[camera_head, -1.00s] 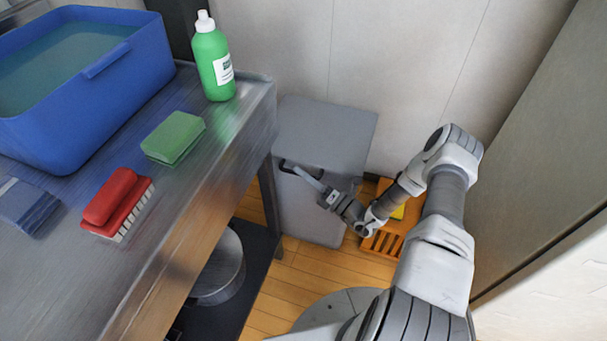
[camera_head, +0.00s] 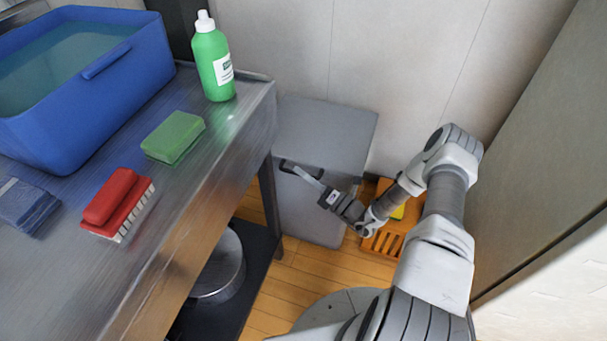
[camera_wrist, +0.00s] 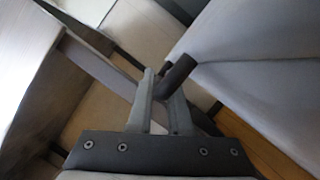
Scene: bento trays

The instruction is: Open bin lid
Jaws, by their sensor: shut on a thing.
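The grey bin (camera_head: 320,125) stands on the floor against the wall, right of the metal counter. Its flat lid is down. A dark bar handle (camera_head: 297,170) runs along the top of its front face. My gripper (camera_head: 314,181) reaches it from the right, with its fingertips at the handle. In the wrist view, my gripper (camera_wrist: 163,84) has its fingers around the dark handle (camera_wrist: 179,74), whose end sticks out between them. The gripper is shut on the handle. The bin's grey surface (camera_wrist: 260,75) fills the right of that view.
The metal counter (camera_head: 190,215) stands close on the left, holding a blue tub (camera_head: 110,105), green bottle (camera_head: 212,60), green sponge (camera_head: 173,137), red brush (camera_head: 112,197) and blue cloth (camera_head: 27,205). An orange crate (camera_head: 385,243) is on the floor right of the bin. A pot (camera_head: 222,268) sits under the counter.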

